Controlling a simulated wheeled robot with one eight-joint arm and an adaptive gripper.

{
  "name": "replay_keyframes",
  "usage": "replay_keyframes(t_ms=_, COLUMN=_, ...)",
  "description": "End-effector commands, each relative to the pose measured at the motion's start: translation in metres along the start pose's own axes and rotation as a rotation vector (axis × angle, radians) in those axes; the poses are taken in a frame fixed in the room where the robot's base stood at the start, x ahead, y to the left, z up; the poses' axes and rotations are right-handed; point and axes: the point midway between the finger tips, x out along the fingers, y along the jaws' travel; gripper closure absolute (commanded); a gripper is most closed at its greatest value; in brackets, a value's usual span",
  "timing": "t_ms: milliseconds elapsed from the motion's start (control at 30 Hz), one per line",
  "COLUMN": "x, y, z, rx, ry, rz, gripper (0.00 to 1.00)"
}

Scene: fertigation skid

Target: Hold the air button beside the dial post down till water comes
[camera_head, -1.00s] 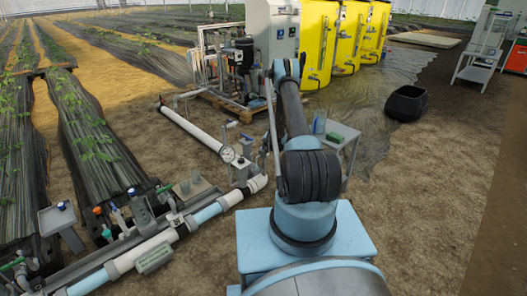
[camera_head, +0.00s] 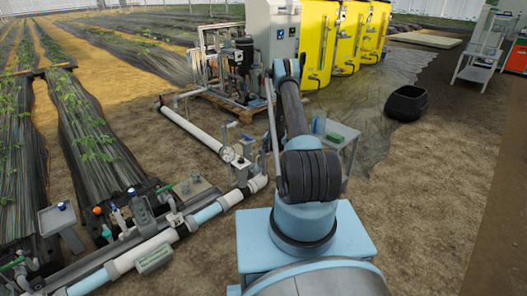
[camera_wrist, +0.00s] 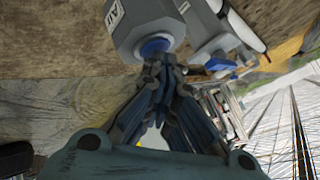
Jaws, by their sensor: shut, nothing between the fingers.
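My gripper cannot be made out there. No water shows in either view.
A white pipe (camera_head: 140,252) with valves runs along the lower left. A small grey side table (camera_head: 342,133) stands behind my arm, and a black bin (camera_head: 407,103) to the right. Bare soil lies open at right.

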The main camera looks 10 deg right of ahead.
Motion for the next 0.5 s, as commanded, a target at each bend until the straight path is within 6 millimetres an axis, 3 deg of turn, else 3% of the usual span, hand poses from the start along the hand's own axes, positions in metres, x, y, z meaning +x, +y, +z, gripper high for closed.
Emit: replay_keyframes(t_ms=500, x=-0.0075, y=-0.0055, z=-0.0055, rx=0.000, ry=0.000, rz=0.000, gripper=1.00)
